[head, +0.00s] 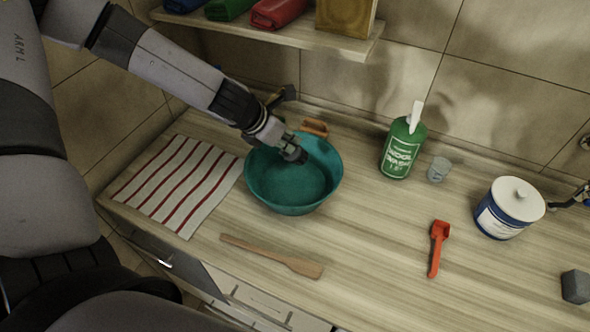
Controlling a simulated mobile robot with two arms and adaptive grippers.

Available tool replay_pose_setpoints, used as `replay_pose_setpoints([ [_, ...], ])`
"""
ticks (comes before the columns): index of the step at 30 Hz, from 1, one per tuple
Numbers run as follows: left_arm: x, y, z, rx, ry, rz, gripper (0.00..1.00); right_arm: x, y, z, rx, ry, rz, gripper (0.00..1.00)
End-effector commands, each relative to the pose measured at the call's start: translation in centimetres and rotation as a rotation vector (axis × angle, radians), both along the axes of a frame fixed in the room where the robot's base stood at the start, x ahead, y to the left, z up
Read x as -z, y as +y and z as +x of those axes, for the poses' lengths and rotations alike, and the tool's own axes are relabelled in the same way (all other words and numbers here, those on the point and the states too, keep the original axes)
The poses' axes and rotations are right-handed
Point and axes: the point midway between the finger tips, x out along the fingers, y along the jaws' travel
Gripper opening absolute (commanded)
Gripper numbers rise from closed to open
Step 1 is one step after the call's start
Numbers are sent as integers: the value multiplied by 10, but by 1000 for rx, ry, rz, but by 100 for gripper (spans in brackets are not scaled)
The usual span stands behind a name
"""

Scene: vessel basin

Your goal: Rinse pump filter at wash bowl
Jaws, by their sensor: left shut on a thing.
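The teal wash bowl (290,196) stands on the wooden counter, left of the middle. My left gripper (290,150) reaches in from the upper left and is over the back part of the bowl, pointing down. It is shut on a small dark thing (297,157), mostly hidden by the fingers. I cannot tell for sure that this is the pump filter, or whether it touches the bowl's inside. My right gripper is not in view.
A striped towel (181,183) lies left of the bowl, a wooden spatula (270,256) in front. A shelf (280,34) overhangs behind.

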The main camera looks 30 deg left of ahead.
Motion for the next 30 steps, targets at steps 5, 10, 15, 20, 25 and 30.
replay_pose_setpoints([
  [5,-19,0,0,2,-1,1,0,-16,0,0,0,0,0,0],
  [10,-33,0,0,2,-2,1,0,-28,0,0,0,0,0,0],
  [15,-42,0,0,1,0,1,0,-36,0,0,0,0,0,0],
  [20,-44,0,0,1,0,1,0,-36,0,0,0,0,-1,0],
  [25,-43,0,0,1,0,1,0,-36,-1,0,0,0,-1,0],
  [30,-43,0,0,1,-1,0,0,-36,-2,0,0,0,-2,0],
])
